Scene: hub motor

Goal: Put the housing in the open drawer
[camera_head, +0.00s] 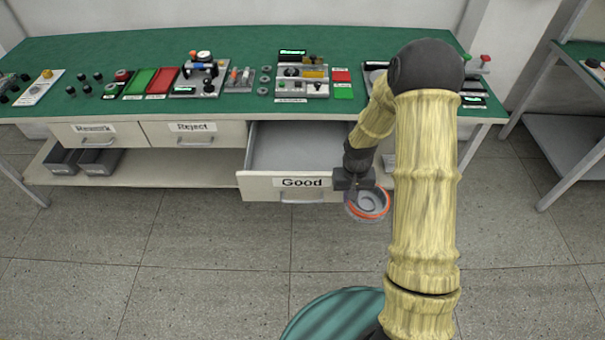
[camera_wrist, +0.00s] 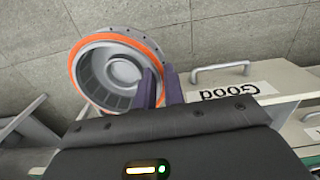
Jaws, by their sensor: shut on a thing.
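The housing is a round grey cup with an orange rim (camera_head: 369,203). In the head view it hangs just right of the open drawer's front, outside the drawer. My gripper (camera_head: 353,186) is shut on the housing's wall. In the wrist view the gripper's purple fingers (camera_wrist: 158,86) pinch the right edge of the housing (camera_wrist: 110,72), whose hollow side faces the camera. The open drawer (camera_head: 255,187) is labelled "Good" and looks empty in the part that shows. Its front and handle also show in the wrist view (camera_wrist: 225,92).
Two shut drawers, "Rework" (camera_head: 97,134) and "Reject" (camera_head: 194,133), are left of the open one. The green-topped bench (camera_head: 240,60) above carries fixtures and coloured pads. Grey bins (camera_head: 101,161) sit on the lower shelf. The floor in front is clear.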

